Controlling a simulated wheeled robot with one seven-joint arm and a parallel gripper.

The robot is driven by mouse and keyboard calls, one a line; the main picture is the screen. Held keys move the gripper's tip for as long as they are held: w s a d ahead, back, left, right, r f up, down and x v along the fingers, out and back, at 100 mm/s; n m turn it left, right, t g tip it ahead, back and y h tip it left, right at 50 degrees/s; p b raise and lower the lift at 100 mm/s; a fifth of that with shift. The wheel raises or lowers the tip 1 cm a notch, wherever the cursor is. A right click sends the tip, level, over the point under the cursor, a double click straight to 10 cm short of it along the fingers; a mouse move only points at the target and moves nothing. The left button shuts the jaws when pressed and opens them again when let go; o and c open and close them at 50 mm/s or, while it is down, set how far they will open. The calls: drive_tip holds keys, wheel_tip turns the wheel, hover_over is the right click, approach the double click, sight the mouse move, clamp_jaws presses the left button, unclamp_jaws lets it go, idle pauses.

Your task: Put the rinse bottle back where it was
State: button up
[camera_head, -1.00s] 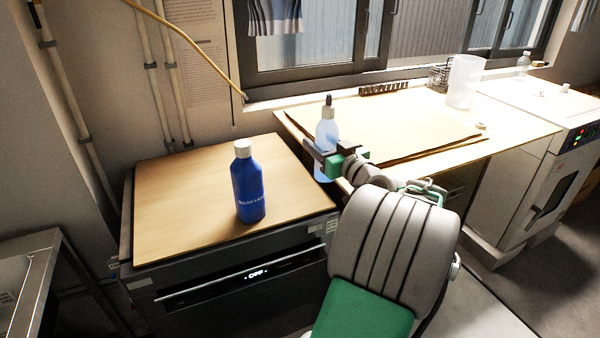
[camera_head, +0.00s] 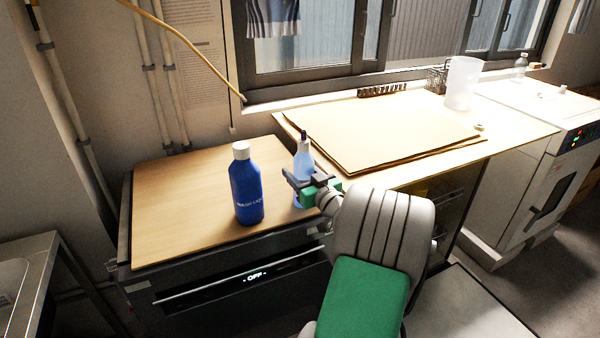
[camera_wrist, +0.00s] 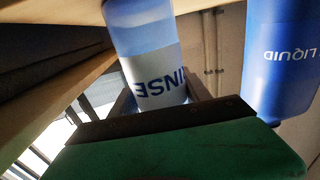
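The rinse bottle (camera_head: 303,158) is translucent pale blue with a dark tip and stands upright in my gripper (camera_head: 306,187). In the wrist view, the bottle's white label (camera_wrist: 153,80) reads "RINSE" upside down, between the two fingers (camera_wrist: 160,108). My gripper is shut on the bottle's body. The bottle is over the right part of the wooden top (camera_head: 175,215) of the oven with the "OFF" display. The gripper hides much of its lower part, and I cannot tell whether its base touches the top.
A blue wash liquid bottle (camera_head: 246,188) with a white cap stands just left of the rinse bottle, close to it. The left of the wooden top is clear. A counter with a brown board (camera_head: 385,135) and a clear beaker (camera_head: 462,84) lies to the right.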

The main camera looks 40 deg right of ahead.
drive_tip(key=o, duration=0.4)
drive_tip(key=shift+c, duration=0.2)
drive_tip(key=shift+r, duration=0.2)
drive_tip(key=s+a+b, duration=0.1)
drive_tip(key=s+a, duration=0.1)
drive_tip(key=s, duration=0.9)
drive_tip(key=shift+s+a, duration=0.2)
drive_tip(key=shift+s, duration=0.2)
